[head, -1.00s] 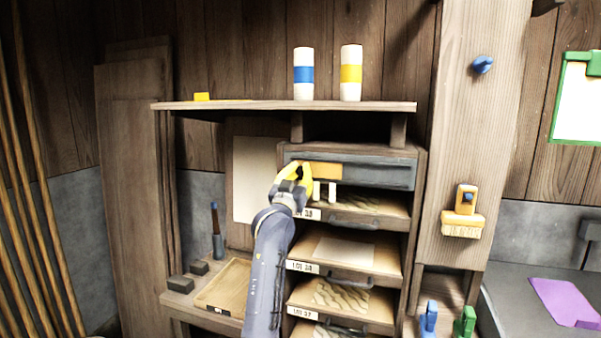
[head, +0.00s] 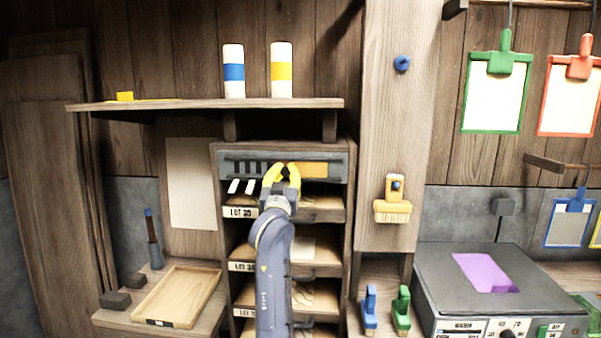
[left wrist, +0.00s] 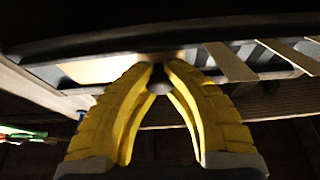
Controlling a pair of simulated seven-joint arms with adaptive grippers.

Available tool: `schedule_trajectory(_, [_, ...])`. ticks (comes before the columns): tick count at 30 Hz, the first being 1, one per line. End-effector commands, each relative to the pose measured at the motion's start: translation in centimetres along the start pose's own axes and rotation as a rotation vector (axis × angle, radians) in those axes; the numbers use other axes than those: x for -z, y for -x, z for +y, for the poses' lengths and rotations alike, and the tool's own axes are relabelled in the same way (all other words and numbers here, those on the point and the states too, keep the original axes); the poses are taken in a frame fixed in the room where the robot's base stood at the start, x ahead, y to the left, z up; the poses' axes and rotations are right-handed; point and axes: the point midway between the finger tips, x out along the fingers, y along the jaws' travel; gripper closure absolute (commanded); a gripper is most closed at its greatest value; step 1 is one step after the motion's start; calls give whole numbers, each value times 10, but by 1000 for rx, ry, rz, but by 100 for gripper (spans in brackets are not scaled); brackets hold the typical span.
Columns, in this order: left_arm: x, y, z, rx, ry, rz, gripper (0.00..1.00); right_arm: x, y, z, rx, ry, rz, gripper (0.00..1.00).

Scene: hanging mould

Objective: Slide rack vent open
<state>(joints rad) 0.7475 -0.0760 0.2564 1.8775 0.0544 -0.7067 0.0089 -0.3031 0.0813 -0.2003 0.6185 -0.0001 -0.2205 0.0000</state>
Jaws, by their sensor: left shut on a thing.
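The rack vent (head: 228,168) is a grey slotted frame across the top of the drawer rack. Its orange sliding plate (head: 312,169) covers the right part, and several dark slots are uncovered at the left. My left gripper (head: 282,170) is in front of the vent, its yellow fingers shut on a small dark knob (left wrist: 158,82) at the plate's left end. In the left wrist view the plate (left wrist: 110,68) shows left of the fingers and pale strips (left wrist: 230,62) show to their right. The gripper hides part of the vent's middle. My right gripper is not in view.
Labelled rack shelves (head: 240,212) lie below the vent. A shelf (head: 180,104) above holds blue-banded (head: 233,72) and yellow-banded (head: 281,70) cylinders. A wooden tray (head: 180,297) is at lower left. A yellow brush (head: 393,208) hangs on the post at right.

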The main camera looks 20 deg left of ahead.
Motion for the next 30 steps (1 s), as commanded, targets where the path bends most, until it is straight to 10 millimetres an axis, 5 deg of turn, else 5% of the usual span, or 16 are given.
schedule_trajectory(15, [1, 2, -6, 14, -7, 0, 100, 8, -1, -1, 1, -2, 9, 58])
schedule_trajectory(16, [1, 2, -6, 14, -7, 0, 87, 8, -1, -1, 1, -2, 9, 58])
schedule_trajectory(25, [1, 2, -8, 17, -8, 0, 53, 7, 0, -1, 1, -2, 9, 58])
schedule_trajectory(30, [1, 2, -8, 18, -8, 0, 52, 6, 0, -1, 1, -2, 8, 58])
